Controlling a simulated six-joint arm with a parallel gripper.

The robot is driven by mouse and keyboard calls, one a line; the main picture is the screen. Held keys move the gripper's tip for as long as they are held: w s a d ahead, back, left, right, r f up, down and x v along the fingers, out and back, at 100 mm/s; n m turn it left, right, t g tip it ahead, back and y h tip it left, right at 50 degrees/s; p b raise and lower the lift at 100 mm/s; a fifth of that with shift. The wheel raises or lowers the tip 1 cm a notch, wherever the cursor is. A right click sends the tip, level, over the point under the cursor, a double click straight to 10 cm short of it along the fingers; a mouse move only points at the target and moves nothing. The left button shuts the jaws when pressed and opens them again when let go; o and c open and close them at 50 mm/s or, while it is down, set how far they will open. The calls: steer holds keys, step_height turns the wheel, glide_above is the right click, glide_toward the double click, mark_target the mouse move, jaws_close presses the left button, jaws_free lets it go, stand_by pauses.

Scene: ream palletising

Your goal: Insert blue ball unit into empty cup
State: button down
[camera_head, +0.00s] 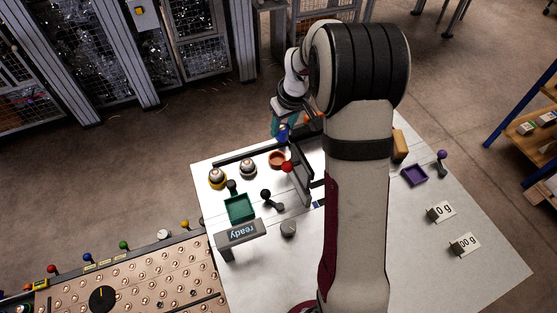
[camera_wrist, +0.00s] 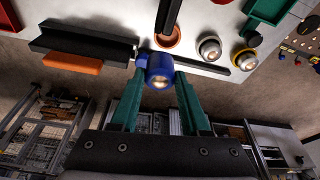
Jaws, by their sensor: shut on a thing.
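The blue ball unit (camera_wrist: 158,70) is held between the teal fingers of my gripper (camera_wrist: 160,76) in the wrist view. A silvery ball face shows on its near side. In the head view my gripper (camera_head: 284,127) is at the table's far edge, with the blue unit (camera_head: 283,135) at its tip. The empty cup (camera_head: 277,159) is reddish-orange and stands close by, towards the camera. It also shows in the wrist view (camera_wrist: 174,43), just beyond the blue unit, partly covered by a dark bar. The unit appears apart from the cup.
A white cup (camera_head: 248,169) and a yellow cup (camera_head: 217,178) hold silvery balls to the left. A red-knobbed lever (camera_head: 287,167) is close to the empty cup. A purple tray (camera_head: 414,174) lies right.

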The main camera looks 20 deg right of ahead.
mark_target(285, 130)
steer(key=x, duration=0.3)
steer(key=s+x, duration=0.1)
steer(key=x, duration=0.2)
steer(key=s+x, duration=0.1)
steer(key=x, duration=0.2)
steer(key=shift+a+f, duration=0.35)
steer(key=shift+f, duration=0.3)
steer(key=shift+c, duration=1.9)
jaws_free()
steer(key=shift+f, duration=0.15)
steer(key=v, duration=1.2)
steer(key=shift+r, duration=0.2)
steer(key=s+a+r+m+g, duration=0.1)
steer(key=s+a+r, duration=0.25)
steer(key=s, duration=0.25)
steer(key=s+a+r+m+y, duration=0.1)
steer(key=s+a+r+m, duration=0.1)
steer(key=s+a, duration=0.3)
steer(key=s+a+r+m+g, duration=0.1)
steer(key=s+a+r, duration=0.2)
steer(key=s, duration=0.4)
steer(key=s+a+m+g, duration=0.1)
steer(key=s+a+m, duration=0.1)
steer(key=s, duration=1)
steer(key=shift+a+f+m, duration=0.4)
steer(key=shift+m, duration=0.3)
